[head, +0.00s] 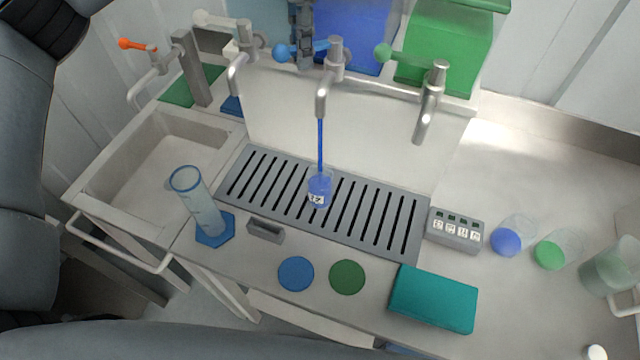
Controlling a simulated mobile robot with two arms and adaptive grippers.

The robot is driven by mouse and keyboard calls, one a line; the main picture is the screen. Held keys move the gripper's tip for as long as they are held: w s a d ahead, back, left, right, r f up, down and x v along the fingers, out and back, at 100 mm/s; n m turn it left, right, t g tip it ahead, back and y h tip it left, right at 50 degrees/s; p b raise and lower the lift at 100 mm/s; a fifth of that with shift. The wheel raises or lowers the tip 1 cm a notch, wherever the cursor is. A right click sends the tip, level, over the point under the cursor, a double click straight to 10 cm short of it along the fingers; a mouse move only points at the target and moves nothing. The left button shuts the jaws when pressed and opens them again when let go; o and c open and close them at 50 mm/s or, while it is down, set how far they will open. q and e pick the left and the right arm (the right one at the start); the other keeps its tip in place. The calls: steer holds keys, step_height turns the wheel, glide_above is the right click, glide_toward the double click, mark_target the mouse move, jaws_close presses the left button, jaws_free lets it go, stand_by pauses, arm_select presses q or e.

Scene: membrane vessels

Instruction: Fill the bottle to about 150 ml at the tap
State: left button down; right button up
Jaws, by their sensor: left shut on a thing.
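The small labelled bottle (319,188) stands on the slotted drain grate (245,190) under the middle tap (322,98). A thin blue stream (320,145) runs from the spout into it. Blue liquid shows in the bottle, but its level cannot be read against a scale. The tap has a blue lever (322,46) with a round blue knob (281,53). My left gripper (304,55) reaches down from the top edge and is shut on the blue lever. Its fingertips are small and partly merge with the lever. My right gripper is not in view.
Other taps have white, green (383,51) and orange (125,43) knobs. A sink (105,175) and measuring cylinder (198,203) are left. A small labelled box (455,230), teal block (433,298), blue and green discs (347,277) and clear vessels (607,270) occupy the front and right.

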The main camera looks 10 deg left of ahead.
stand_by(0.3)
arm_select(q)
steer(key=shift+w+r+m+p, duration=0.1)
steer(key=shift+w+m+p, duration=0.15)
steer(key=shift+m, duration=0.25)
steer(key=w+m+p, duration=0.1)
steer(key=m, duration=0.1)
steer(key=w+m+p, duration=0.1)
steer(key=m, duration=0.2)
steer(key=w+m+p, duration=0.1)
steer(key=m, duration=0.2)
steer(key=shift+w+a+p, duration=0.15)
steer(key=shift+a+p, duration=0.1)
steer(key=shift+p, duration=0.05)
steer(key=c, duration=1.5)
jaws_free()
steer(key=shift+o, duration=1)
steer(key=shift+w, duration=0.2)
